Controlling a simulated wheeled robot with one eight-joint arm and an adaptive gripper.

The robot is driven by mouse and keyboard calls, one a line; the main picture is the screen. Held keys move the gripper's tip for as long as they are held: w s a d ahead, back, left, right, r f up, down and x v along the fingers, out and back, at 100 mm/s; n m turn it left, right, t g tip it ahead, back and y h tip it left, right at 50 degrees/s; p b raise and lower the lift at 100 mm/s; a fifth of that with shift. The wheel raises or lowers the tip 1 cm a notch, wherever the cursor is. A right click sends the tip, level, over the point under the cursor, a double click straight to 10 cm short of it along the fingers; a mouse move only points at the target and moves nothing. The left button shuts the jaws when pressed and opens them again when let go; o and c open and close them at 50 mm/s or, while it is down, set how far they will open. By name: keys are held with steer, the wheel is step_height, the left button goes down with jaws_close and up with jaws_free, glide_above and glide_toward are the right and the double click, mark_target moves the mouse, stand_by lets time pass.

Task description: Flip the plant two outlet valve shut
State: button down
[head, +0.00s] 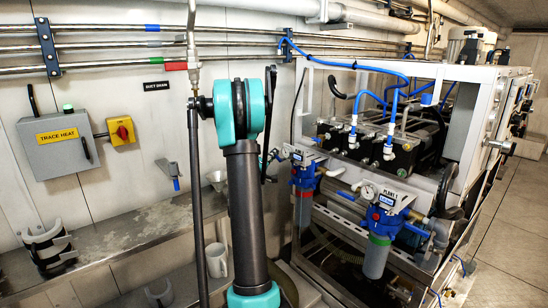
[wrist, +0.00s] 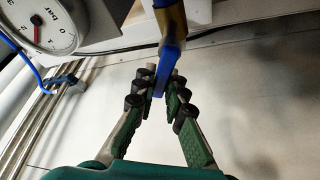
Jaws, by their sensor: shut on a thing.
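My gripper (wrist: 162,82) is shut on a blue valve lever (wrist: 169,55) in the wrist view. The lever hangs from a brass-coloured fitting at the top of that view, and its lower end lies between the fingertips. In the head view my arm hides most of the gripper and the lever. The rear blue filter unit (head: 304,176), beside my arm, has a gauge and a blue head; its label is too small to read. The front filter unit (head: 384,222) is labelled PLANT 1.
A pressure gauge (wrist: 45,22) is close by in the wrist view. A blue hose (wrist: 28,62) and metal pipes (wrist: 45,125) lie at the left.

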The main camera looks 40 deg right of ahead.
mark_target(279, 158)
steer(key=m, duration=0.2)
steer(key=s+r+m+g+h, duration=0.1)
steer(key=m, duration=0.1)
steer(key=m+h, duration=0.1)
steer(key=m, duration=0.2)
steer(key=shift+s+r+g, duration=0.2)
steer(key=shift+g, duration=0.2)
steer(key=shift+s+d+r+m+g+h, duration=0.1)
steer(key=shift+s+m+g+h, duration=0.35)
steer(key=shift+m, duration=0.8)
steer(key=shift+s+a+r+m+g+h, duration=0.15)
steer(key=shift+m+g, duration=0.45)
steer(key=shift+m, duration=0.6)
steer(key=shift+s+d+r+m+g+h, duration=0.15)
steer(key=shift+s+m+g+h, duration=0.3)
steer(key=shift+m, duration=0.8)
steer(key=shift+w+f+g, duration=0.1)
steer(key=shift+w+g, duration=0.05)
steer(key=shift+g, duration=0.15)
steer(key=c, duration=1.6)
jaws_free()
steer(key=shift+o, duration=0.2)
